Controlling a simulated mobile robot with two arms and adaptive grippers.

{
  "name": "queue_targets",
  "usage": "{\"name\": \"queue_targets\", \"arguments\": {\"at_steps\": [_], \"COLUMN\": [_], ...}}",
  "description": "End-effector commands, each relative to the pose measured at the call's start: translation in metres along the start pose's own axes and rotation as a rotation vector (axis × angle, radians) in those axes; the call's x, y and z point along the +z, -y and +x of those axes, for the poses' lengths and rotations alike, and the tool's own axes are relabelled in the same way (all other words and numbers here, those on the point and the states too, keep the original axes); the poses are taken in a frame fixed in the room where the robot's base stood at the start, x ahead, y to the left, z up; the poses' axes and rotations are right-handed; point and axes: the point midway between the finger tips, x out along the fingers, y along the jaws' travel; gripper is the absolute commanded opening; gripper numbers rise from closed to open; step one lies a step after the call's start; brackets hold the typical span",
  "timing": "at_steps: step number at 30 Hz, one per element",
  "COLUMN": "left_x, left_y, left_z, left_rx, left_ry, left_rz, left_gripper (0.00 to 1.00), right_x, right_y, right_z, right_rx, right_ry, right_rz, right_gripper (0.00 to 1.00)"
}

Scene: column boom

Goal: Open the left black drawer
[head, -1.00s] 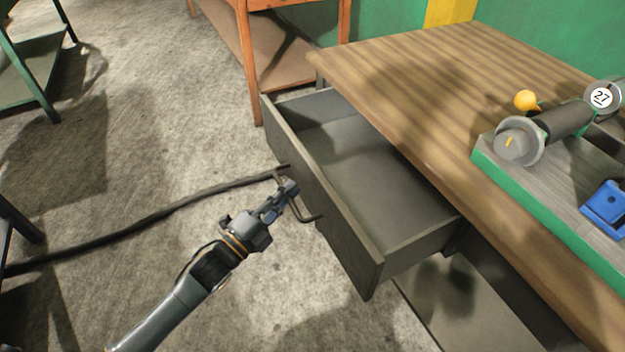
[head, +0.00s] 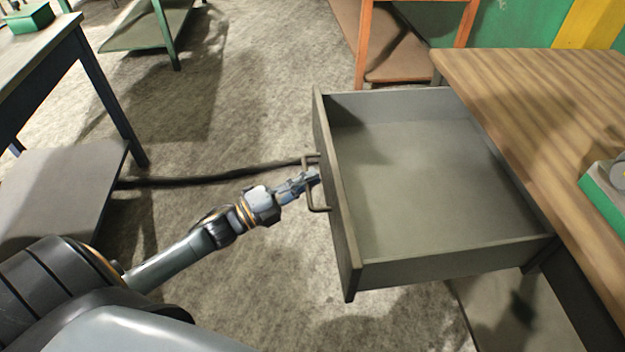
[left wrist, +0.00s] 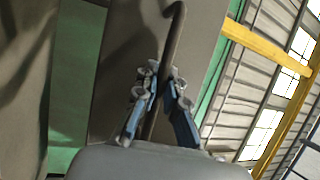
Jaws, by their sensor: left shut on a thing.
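The black drawer (head: 435,175), dark grey in the head view, is pulled far out from under the wooden table top. Its inside is empty. Its front panel (head: 336,200) faces left and carries a bar handle (head: 316,208). My left gripper (head: 312,178) is shut on the handle, with its fingers on either side of the bar. In the left wrist view the handle (left wrist: 172,50) runs between the two fingers of the gripper (left wrist: 161,95). My right gripper is not in view.
The wooden table top (head: 560,120) is at right, with a green-edged board (head: 605,200) on it. A dark cable (head: 220,177) lies on the floor behind my left arm. A dark-legged table (head: 105,100) stands at left, an orange-framed one (head: 363,45) behind.

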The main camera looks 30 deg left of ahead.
Motion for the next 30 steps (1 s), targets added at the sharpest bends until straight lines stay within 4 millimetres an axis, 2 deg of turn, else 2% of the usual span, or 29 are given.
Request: {"name": "queue_targets", "arguments": {"at_steps": [6,7,9,10,21,26,30], "left_x": [-0.001,-0.001,-0.001,-0.001,0.000,0.000,0.000], "left_y": [-0.001,-0.001,-0.001,-0.001,-0.001,-0.002,-0.002], "left_z": [0.000,0.000,0.000,0.000,-0.005,-0.030,-0.061], "left_rx": [0.003,0.003,0.002,0.002,0.002,0.006,0.006], "left_ry": [-0.001,-0.001,-0.001,-0.001,0.001,0.002,0.002], "left_rz": [0.000,0.000,0.000,0.000,-0.001,-0.001,-0.001], "left_gripper": [0.00,0.16,0.30,0.34,0.34,0.34,0.34], "right_x": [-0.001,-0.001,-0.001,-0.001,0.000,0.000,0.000], "right_y": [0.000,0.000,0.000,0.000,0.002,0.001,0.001], "right_z": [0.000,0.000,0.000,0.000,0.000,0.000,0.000], "right_rx": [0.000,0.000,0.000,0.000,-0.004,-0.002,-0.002], "right_ry": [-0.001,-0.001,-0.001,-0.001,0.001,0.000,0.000], "right_rz": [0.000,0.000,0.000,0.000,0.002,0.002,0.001], "right_gripper": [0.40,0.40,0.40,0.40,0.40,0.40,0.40]}}
